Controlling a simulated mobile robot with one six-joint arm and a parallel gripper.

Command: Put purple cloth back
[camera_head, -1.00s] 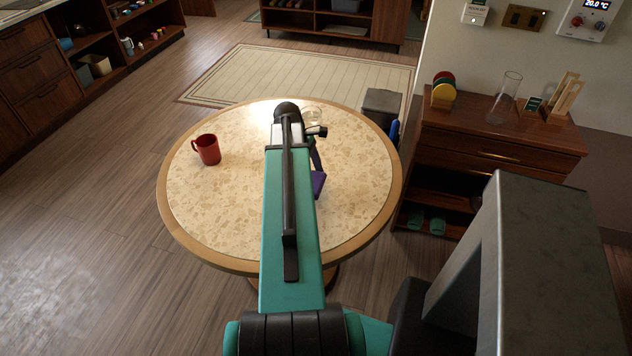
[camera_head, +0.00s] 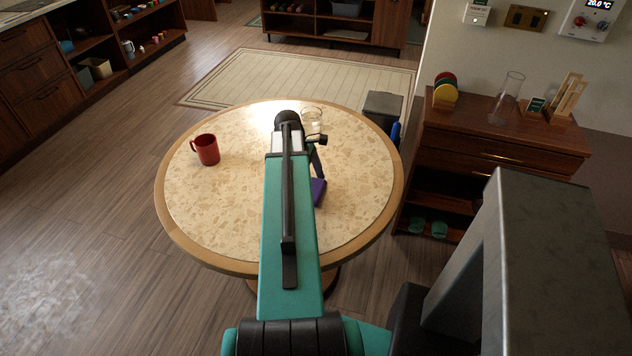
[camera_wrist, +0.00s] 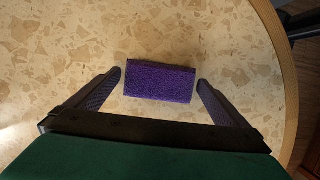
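The purple cloth (camera_wrist: 160,82) lies on the round table as a small folded block. In the wrist view it sits just ahead of my gripper (camera_wrist: 159,80), between the lines of the two fingertips. My gripper is open, with a finger on either side and a gap to the cloth at each side. In the head view the cloth (camera_head: 318,192) shows to the right of my arm, which hides part of it and most of my gripper.
The round table (camera_head: 215,225) has a speckled top. A red mug (camera_head: 206,149) stands at its left and a clear glass (camera_head: 312,117) at its far side, partly behind my arm. A wooden cabinet (camera_head: 490,150) stands to the right. The table's left front is clear.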

